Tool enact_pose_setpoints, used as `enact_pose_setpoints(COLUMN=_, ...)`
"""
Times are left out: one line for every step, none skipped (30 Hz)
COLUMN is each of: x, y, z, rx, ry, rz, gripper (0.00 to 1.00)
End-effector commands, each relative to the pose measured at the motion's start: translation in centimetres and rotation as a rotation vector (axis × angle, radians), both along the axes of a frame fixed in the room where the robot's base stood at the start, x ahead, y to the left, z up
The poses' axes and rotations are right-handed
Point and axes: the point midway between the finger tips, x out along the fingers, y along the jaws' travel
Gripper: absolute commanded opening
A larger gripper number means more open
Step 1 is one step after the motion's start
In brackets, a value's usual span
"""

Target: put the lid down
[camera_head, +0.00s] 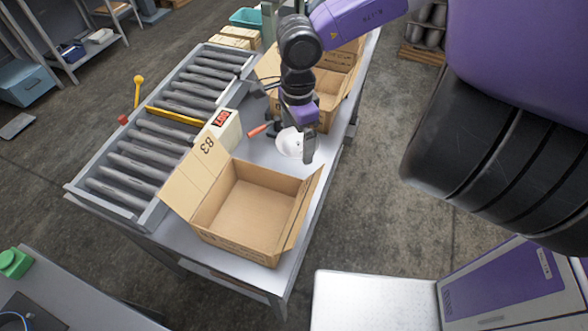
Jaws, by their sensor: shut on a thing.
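A pale, whitish round lid (289,142) shows below and beside my gripper, over the grey table between two open cardboard boxes. My gripper (304,138) points down at the lid and is shut on it; the grip itself is small and partly hidden by the fingers. I cannot tell whether the lid touches the table. A red-orange handle (258,130) sticks out to the left of the lid; what it belongs to is mostly hidden.
An open, empty cardboard box (265,195) marked 83 stands in front, and another open box (335,82) stands behind my gripper. A roller conveyor (165,135) runs along the left. A white block with a red label (224,128) sits beside it. The table's right edge is close.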

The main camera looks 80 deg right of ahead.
Motion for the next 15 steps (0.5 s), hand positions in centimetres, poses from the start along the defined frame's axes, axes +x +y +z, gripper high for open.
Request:
enact_pose_setpoints(x=0.0, y=0.2, z=-1.9, rx=0.004, ry=0.000, rz=0.000, gripper=0.53)
enact_pose_setpoints(x=0.0, y=0.1, z=-2.8, rx=0.004, ry=0.000, rz=-0.001, gripper=0.53)
enact_pose_setpoints(x=0.0, y=0.1, z=-3.8, rx=0.003, ry=-0.001, rz=-0.001, gripper=0.53)
enact_pose_setpoints(x=0.0, y=0.1, z=-4.4, rx=0.004, ry=0.000, rz=-0.001, gripper=0.53)
enact_pose_setpoints(x=0.0, y=0.1, z=-5.1, rx=0.004, ry=0.000, rz=-0.001, gripper=0.53)
enact_pose_setpoints(x=0.0, y=0.1, z=-5.8, rx=0.002, ry=0.000, rz=-0.001, gripper=0.53)
enact_pose_setpoints(x=0.0, y=0.1, z=-6.3, rx=0.002, ry=0.000, rz=-0.001, gripper=0.53)
enact_pose_setpoints(x=0.0, y=0.1, z=-6.7, rx=0.002, ry=0.000, rz=-0.001, gripper=0.53)
enact_pose_setpoints(x=0.0, y=0.1, z=-7.2, rx=0.002, ry=-0.001, rz=0.000, gripper=0.53)
enact_pose_setpoints(x=0.0, y=0.1, z=-7.5, rx=0.001, ry=0.000, rz=0.000, gripper=0.53)
enact_pose_setpoints(x=0.0, y=0.1, z=-7.7, rx=0.001, ry=-0.001, rz=0.000, gripper=0.53)
enact_pose_setpoints(x=0.0, y=0.0, z=-7.9, rx=0.001, ry=-0.001, rz=0.000, gripper=0.53)
enact_pose_setpoints(x=0.0, y=0.0, z=-7.9, rx=0.000, ry=0.000, rz=0.000, gripper=0.53)
enact_pose_setpoints(x=0.0, y=0.0, z=-8.0, rx=0.000, ry=0.000, rz=0.000, gripper=0.53)
enact_pose_setpoints(x=0.0, y=0.0, z=-8.2, rx=0.000, ry=0.000, rz=0.000, gripper=0.53)
